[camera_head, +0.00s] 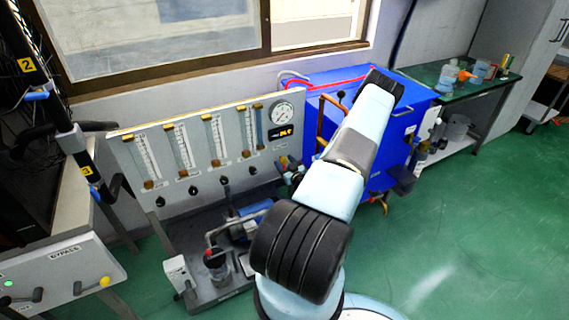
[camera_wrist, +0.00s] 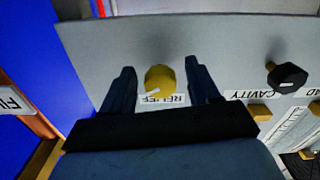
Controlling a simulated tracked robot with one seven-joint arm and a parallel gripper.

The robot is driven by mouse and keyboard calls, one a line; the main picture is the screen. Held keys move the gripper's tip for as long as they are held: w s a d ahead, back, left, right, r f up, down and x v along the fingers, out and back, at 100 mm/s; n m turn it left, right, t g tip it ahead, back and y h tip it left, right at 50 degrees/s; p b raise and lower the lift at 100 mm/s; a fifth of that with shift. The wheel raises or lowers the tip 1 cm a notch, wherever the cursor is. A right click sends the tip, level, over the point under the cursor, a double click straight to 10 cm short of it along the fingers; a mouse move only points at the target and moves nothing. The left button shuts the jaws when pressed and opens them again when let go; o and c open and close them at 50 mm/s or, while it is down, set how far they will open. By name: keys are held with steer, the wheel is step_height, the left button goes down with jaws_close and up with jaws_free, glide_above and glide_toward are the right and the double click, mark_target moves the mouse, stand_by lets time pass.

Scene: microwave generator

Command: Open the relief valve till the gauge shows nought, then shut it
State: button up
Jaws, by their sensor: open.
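The yellow relief valve knob (camera_wrist: 160,78) is on a grey panel in the wrist view, above an upside-down RELIEF label (camera_wrist: 163,100). A pale mark shows on the knob. My gripper (camera_wrist: 160,68) is open, with one dark finger on each side of the knob. I see gaps between fingers and knob; how deep the fingers reach is unclear.
The flow panel (camera_head: 190,187) carries several tube meters and black knobs. A black CAVITY knob (camera_wrist: 287,76) is right of the relief knob in the wrist view. A blue cabinet (camera_head: 400,150) with copper pipes stands close on the right. Green floor (camera_head: 470,230) is clear at right.

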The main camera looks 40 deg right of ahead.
steer(key=shift+w+d, duration=0.1)
steer(key=shift+w, duration=0.2)
steer(key=shift+c, duration=0.2)
